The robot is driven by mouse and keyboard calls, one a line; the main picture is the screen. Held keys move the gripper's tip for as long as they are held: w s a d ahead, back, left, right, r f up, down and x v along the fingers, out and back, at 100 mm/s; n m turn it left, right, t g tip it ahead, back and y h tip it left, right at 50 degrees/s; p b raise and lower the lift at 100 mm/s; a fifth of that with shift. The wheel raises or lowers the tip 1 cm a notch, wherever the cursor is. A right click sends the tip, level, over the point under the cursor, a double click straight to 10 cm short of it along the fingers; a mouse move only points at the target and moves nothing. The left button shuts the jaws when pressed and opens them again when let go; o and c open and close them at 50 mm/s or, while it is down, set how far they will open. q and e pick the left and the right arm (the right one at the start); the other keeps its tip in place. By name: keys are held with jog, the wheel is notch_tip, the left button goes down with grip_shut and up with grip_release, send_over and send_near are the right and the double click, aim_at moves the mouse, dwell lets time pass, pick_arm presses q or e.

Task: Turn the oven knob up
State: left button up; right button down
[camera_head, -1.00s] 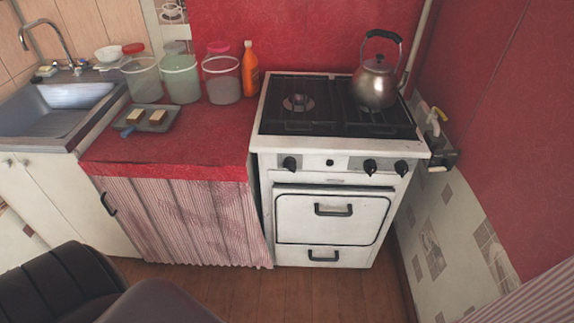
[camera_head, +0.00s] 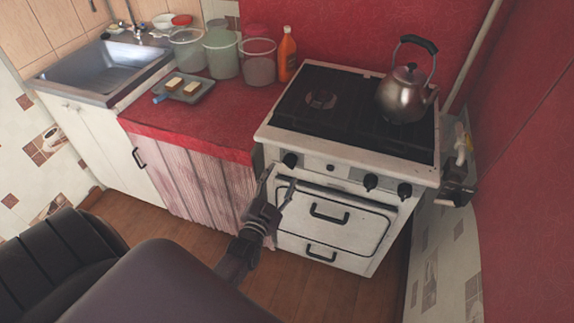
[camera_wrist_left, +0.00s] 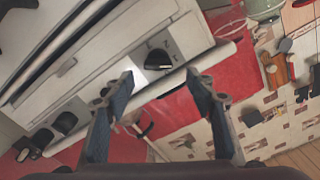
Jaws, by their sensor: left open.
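The white oven (camera_head: 335,215) has black knobs on its front panel. The left knob (camera_head: 290,160) stands apart from two knobs at the right, a middle one (camera_head: 371,182) and a far right one (camera_head: 404,190). My left gripper (camera_head: 280,179) is open and empty, just below and in front of the left knob. In the left wrist view a black knob (camera_wrist_left: 157,60) lies ahead, between the lines of my open fingertips (camera_wrist_left: 160,77), with no contact visible. More dark knobs show at the lower left there. My right gripper is not in view.
A metal kettle (camera_head: 405,95) stands on the stove top (camera_head: 340,105). The oven door handle (camera_head: 329,212) sticks out below the panel. The red counter (camera_head: 215,125) at the left holds a tray (camera_head: 186,90), tubs and an orange bottle (camera_head: 287,55).

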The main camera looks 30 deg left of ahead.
aim_at(288, 166)
pick_arm(q)
jog(key=x, duration=0.4)
jog(key=shift+w+d, duration=0.1)
jog(key=shift+w, duration=0.6)
jog(key=c, duration=1.2)
jog(key=shift+o, duration=0.2)
jog(key=shift+f, duration=0.1)
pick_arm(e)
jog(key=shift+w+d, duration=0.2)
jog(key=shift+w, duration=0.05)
